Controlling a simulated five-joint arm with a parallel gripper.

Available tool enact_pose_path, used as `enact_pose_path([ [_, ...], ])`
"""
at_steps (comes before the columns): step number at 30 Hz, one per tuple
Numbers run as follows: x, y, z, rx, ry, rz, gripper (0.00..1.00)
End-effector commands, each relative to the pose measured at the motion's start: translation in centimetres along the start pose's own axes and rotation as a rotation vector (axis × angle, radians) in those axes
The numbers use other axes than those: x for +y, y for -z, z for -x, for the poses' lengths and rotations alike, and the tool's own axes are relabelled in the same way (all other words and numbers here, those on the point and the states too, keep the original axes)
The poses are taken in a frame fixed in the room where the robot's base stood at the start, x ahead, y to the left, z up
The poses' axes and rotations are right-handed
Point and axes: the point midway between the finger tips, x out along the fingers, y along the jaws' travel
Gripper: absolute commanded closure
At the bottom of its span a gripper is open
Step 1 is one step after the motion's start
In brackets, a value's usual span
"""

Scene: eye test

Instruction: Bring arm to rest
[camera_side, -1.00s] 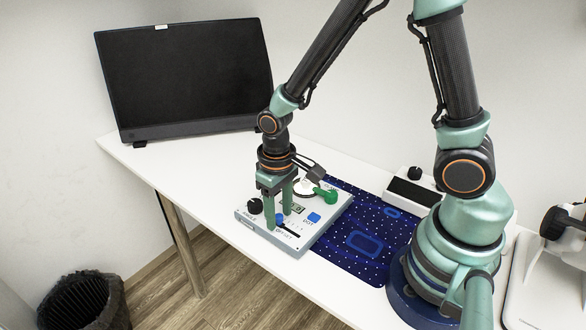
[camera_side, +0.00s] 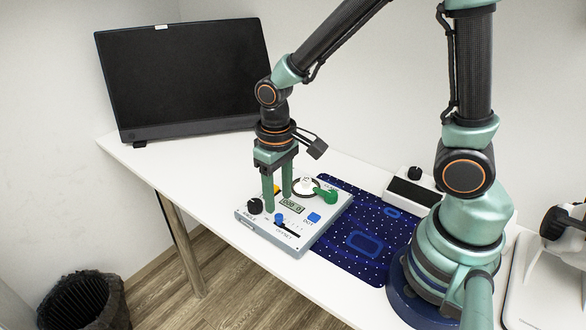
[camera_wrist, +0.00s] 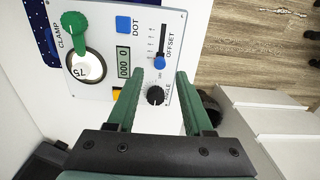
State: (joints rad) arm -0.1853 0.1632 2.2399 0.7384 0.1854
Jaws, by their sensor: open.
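My gripper (camera_side: 278,203) points down over the grey control box (camera_side: 318,232), open and empty. In the wrist view the two green fingertips (camera_wrist: 160,76) stand apart, with the black scale knob (camera_wrist: 155,95) showing between them. The blue offset slider knob (camera_side: 279,218) shows just below the fingers in the side view, clear of them; it is also in the wrist view (camera_wrist: 159,63). The green clamp lever (camera_side: 327,194) lies by a round white piece (camera_side: 306,186). A yellow part is mostly hidden behind the fingers.
The box partly overlaps a dark blue dotted mat (camera_side: 372,240). A white device with a black knob (camera_side: 413,190) stands behind the mat. A black monitor (camera_side: 185,75) stands at the table's far left. White tabletop (camera_side: 190,170) is bare between the monitor and box.

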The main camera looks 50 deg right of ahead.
Motion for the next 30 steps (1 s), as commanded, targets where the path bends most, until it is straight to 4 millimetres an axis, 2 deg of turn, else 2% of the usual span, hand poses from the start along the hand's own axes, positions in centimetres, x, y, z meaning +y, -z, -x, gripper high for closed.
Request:
enact_pose_path([
  [4,0.1,0.1,0.5,0.012,0.002,-0.001,0.49],
  [7,0.6,0.2,2.0,0.051,0.009,-0.002,0.49],
  [14,2.5,-0.1,7.8,0.206,0.023,-0.003,0.49],
  [21,4.6,-1.8,12.8,0.371,0.018,-0.003,0.49],
  [25,5.4,-2.8,14.5,0.439,0.009,-0.002,0.49],
  [30,6.0,-3.5,15.6,0.485,0.001,-0.001,0.49],
])
